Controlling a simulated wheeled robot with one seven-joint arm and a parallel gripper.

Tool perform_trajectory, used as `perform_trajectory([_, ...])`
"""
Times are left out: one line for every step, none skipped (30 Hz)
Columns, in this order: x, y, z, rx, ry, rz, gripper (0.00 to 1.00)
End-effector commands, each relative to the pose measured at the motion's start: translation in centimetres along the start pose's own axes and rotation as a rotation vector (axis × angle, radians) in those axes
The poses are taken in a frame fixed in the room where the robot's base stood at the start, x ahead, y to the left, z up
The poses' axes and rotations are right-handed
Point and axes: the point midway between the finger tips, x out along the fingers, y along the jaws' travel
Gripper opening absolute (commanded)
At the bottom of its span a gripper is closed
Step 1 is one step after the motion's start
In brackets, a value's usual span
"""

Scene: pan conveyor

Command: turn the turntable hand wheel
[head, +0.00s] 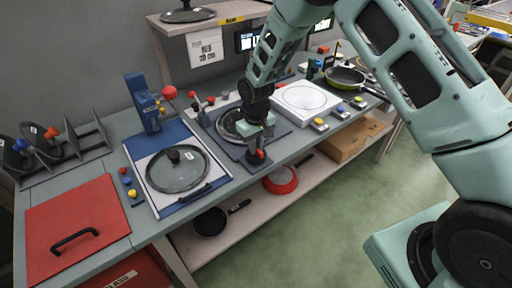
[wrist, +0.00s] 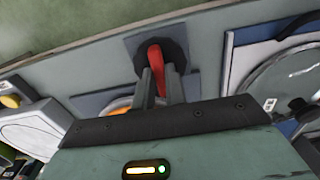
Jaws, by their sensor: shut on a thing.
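The hand wheel (wrist: 179,52) is a dark round disc with a red handle (wrist: 155,57), mounted at the bench's front edge in the wrist view. In the head view the red handle (head: 260,154) shows just under my gripper (head: 259,146). My gripper reaches down to it from above. In the wrist view the two fingers of my gripper (wrist: 157,76) are closed on the red handle. The turntable (head: 229,125), a round dark plate on a grey base, lies just behind the wheel, partly hidden by my arm.
Left of the wheel is a blue-framed tray (head: 213,198) with a glass lid (head: 178,170). Right is a white square plate (head: 306,101) with coloured buttons in front. A red pan (head: 280,181) and a dark pan (head: 211,223) lie on the lower shelf. The floor in front is clear.

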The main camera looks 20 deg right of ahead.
Motion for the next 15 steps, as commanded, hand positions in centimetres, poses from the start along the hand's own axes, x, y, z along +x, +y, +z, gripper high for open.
perform_trajectory([0.02, 0.07, -0.05, -0.03, 0.001, 0.0, 0.0])
perform_trajectory([0.01, 0.05, -0.04, -0.047, 0.001, 0.0, 0.0])
perform_trajectory([0.01, 0.02, -0.04, -0.069, 0.001, 0.0, 0.0])
perform_trajectory([0.0, 0.0, -0.04, -0.084, 0.001, 0.0, 0.0])
perform_trajectory([0.0, 0.0, -0.04, -0.099, 0.001, 0.0, 0.0])
perform_trajectory([-0.01, 0.01, -0.03, -0.115, 0.001, 0.0, 0.0])
perform_trajectory([-0.02, 0.03, -0.03, -0.126, 0.001, 0.001, 0.0])
perform_trajectory([-0.02, 0.03, -0.03, -0.137, 0.001, 0.001, 0.0])
perform_trajectory([-0.03, 0.04, -0.03, -0.149, 0.0, 0.001, 0.0])
perform_trajectory([-0.03, 0.04, -0.03, -0.156, 0.0, 0.0, 0.0])
perform_trajectory([-0.04, 0.05, -0.03, -0.162, 0.0, 0.0, 0.0])
perform_trajectory([-0.05, 0.05, -0.03, -0.17, 0.0, 0.0, 0.0])
perform_trajectory([-0.05, 0.05, -0.02, -0.175, 0.0, 0.0, 0.0])
perform_trajectory([-0.05, 0.04, -0.03, -0.179, 0.0, 0.0, 0.0])
perform_trajectory([-0.06, 0.04, -0.03, -0.183, 0.0, 0.0, 0.0])
